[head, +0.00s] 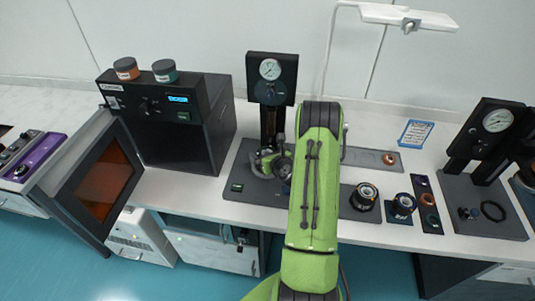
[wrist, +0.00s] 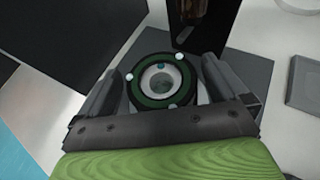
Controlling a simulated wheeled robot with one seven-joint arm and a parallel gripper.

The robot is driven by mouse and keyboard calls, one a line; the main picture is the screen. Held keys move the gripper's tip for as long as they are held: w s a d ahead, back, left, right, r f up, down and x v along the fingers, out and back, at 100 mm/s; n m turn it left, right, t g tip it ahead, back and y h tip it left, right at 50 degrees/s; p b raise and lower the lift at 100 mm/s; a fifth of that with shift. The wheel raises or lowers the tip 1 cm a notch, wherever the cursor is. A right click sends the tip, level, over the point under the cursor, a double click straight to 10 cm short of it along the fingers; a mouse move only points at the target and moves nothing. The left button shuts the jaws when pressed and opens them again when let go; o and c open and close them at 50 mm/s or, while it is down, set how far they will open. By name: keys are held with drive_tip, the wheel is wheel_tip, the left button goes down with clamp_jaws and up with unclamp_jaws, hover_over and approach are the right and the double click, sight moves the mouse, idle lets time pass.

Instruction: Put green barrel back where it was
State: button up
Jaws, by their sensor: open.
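The green barrel (wrist: 145,101) is a short dark cylinder with a green ring and a pale round centre, seen from above in the wrist view. It sits upright on a dark base plate (wrist: 245,75), in front of a dark upright post. My gripper (wrist: 163,72) is open, with one finger on each side of the barrel. I cannot tell whether the fingers touch it. In the head view my gripper (head: 270,163) is low over the base plate (head: 240,187) of the gauge stand (head: 272,90). My green arm hides much of that spot.
Barrels with orange (head: 365,196) and blue (head: 402,206) rings stand right of my arm, beside a dark slotted strip (head: 426,205). A second gauge stand (head: 485,195) is farther right. At left, a black oven (head: 165,110) has its door (head: 98,185) open, and two jars stand on top.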

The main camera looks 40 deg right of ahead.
drive_tip(key=shift+r, duration=0.15)
drive_tip(key=b+v, duration=0.2)
drive_tip(key=v, duration=1)
drive_tip(key=w+a+r+n+g+y, duration=0.15)
drive_tip(key=a+r+n+y, duration=0.3)
drive_tip(key=a+n, duration=0.7)
drive_tip(key=w+a+r+n+g+y, duration=0.1)
drive_tip(key=a+r+n+g+y, duration=0.3)
drive_tip(key=a+n, duration=0.8)
drive_tip(key=s+a+r+n+h, duration=0.1)
drive_tip(key=s+r+n+h, duration=0.1)
drive_tip(key=s+r+n, duration=0.3)
drive_tip(key=s+a+r+n+g+h, duration=0.1)
drive_tip(key=s+r+n, duration=0.3)
drive_tip(key=s+n, duration=0.7)
drive_tip(key=shift+s+a+r+h, duration=0.4)
drive_tip(key=shift+s+a+h, duration=0.25)
drive_tip(key=shift+s, duration=0.45)
drive_tip(key=shift+d, duration=0.1)
